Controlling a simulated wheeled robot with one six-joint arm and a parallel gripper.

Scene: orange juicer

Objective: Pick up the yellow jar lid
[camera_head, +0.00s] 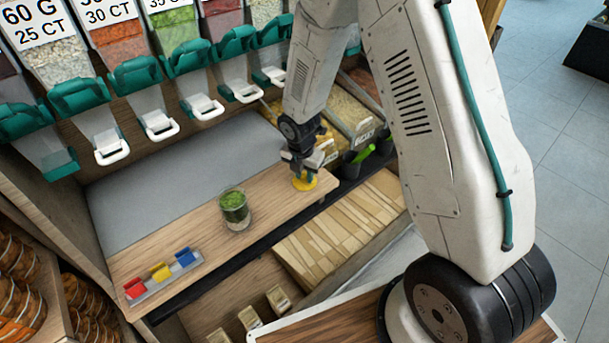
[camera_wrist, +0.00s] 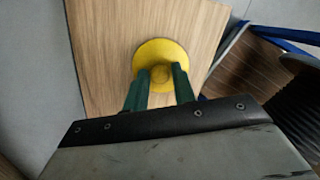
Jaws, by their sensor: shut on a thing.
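The yellow jar lid (camera_head: 303,183) is a flat round disc with a raised knob, on the wooden shelf at its right end. In the wrist view the yellow lid (camera_wrist: 160,57) shows from above with its knob between my green fingers. My gripper (camera_head: 301,170) is over the lid, shut on its knob; in the wrist view my gripper (camera_wrist: 161,85) has a finger on each side of the knob. I cannot tell whether the lid touches the wood. A glass jar (camera_head: 235,210) with green contents stands upright on the shelf, left of the lid, with an open top.
A small rack (camera_head: 164,277) with red, yellow and blue pieces sits at the shelf's left end. Dispensers with teal lids (camera_head: 136,74) line the back. Black bins (camera_head: 352,165) stand right of the lid. The wooden shelf (camera_head: 275,203) is clear between jar and lid.

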